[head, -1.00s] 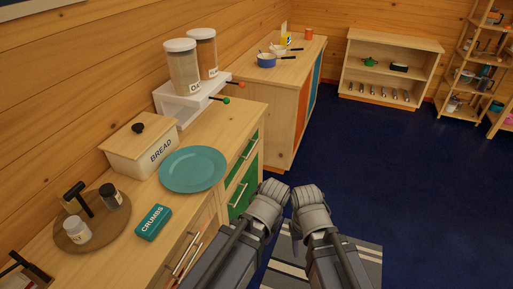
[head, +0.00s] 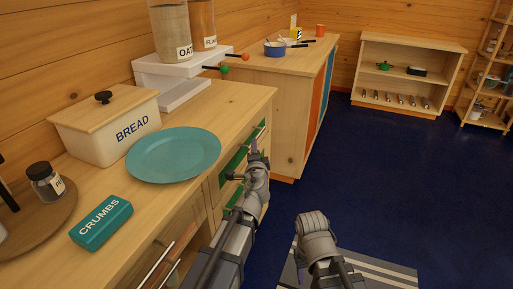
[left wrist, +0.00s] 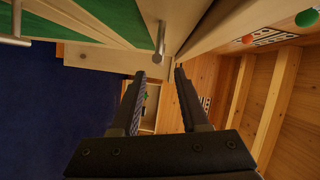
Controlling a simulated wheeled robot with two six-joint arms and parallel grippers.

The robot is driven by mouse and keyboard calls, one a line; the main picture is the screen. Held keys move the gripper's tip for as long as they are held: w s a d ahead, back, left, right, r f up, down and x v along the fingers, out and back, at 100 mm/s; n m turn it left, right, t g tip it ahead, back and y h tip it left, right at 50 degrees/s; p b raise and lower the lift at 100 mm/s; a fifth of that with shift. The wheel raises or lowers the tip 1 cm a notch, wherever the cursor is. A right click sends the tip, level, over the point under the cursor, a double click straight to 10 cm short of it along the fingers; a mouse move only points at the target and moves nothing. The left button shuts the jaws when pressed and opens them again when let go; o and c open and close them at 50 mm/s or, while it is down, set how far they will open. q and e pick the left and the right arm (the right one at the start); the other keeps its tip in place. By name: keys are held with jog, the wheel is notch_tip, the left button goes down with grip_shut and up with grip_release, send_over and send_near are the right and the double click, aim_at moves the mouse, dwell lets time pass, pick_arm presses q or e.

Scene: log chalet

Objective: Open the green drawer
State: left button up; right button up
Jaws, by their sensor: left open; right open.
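The counter cabinet has green drawer fronts (head: 232,164) on its right end, partly hidden behind my left arm. In the left wrist view a green front (left wrist: 110,18) fills the top left, with a metal bar handle (left wrist: 160,37) at its right end. My left gripper (head: 256,148) is open and empty, close beside the upper green front. In the left wrist view its fingertips (left wrist: 163,73) are apart and the handle shows just beyond them, not clearly between them. The green drawers look shut. My right gripper (head: 314,222) hangs over the floor, away from the cabinet; its fingers are hard to make out.
The countertop holds a teal plate (head: 174,155), a bread box (head: 110,125), a crumbs tin (head: 101,222) and a white dispenser stand (head: 180,67). A second cabinet (head: 280,103) stands just beyond. The blue floor (head: 380,180) to the right is open, with a striped rug (head: 375,272).

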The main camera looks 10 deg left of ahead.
pick_arm(q)
jog(key=shift+w+d+f+m, duration=0.1)
jog(key=shift+w+m, duration=0.2)
jog(key=shift+w, duration=0.05)
jog(key=shift+w, duration=0.1)
jog(key=x, duration=0.7)
jog(key=shift+w+b, duration=0.3)
jog(key=shift+b, duration=0.05)
grip_shut()
dwell(1.0)
